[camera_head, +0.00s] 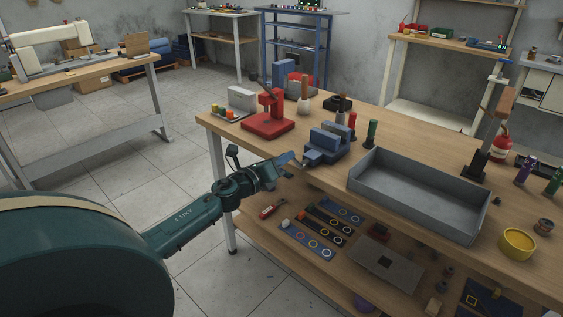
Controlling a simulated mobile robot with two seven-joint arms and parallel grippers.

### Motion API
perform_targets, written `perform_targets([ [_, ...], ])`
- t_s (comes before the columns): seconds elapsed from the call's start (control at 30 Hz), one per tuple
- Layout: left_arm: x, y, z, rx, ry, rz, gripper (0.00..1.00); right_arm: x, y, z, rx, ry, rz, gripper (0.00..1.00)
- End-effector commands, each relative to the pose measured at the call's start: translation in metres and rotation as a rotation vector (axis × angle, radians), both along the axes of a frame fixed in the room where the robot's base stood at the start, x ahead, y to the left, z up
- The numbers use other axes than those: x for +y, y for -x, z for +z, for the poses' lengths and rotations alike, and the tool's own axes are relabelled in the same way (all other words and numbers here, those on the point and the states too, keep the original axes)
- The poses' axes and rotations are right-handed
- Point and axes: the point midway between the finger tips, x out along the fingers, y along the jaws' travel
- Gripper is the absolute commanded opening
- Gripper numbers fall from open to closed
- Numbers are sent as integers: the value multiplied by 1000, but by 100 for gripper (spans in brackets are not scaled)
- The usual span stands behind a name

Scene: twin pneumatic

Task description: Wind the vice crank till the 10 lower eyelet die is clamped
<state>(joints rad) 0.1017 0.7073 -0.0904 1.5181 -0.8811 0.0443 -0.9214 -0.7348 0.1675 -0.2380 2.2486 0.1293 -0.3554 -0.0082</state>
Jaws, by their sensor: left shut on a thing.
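The blue vice (325,146) stands at the front edge of the wooden bench, left of the grey tray. My left gripper (294,160) reaches in from the left to the front end of the vice. It is shut at the vice crank, which is mostly hidden by the fingers. I cannot clearly make out the 10 lower eyelet die; the vice's jaws are small in this view and their gap is hard to see. My right gripper is not in view.
A red press (268,118) stands behind and left of the vice. Red and green handled tools (371,133) stand just right of it. A large grey tray (420,208) fills the bench to the right. A lower shelf (262,232) holds tools and strips.

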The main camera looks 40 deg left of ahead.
Motion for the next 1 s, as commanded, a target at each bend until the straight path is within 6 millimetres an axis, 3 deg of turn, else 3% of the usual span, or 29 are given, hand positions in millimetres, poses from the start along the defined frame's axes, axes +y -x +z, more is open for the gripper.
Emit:
perform_targets([
  [0.4, -7, 2, 1, -5, -203, -5, 0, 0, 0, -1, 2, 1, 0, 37],
  [0.97, -8, 2, 1, -6, -234, -5, 0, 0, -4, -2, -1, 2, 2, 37],
  [1.0, -8, 2, 1, -6, -234, -5, 18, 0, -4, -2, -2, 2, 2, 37],
])
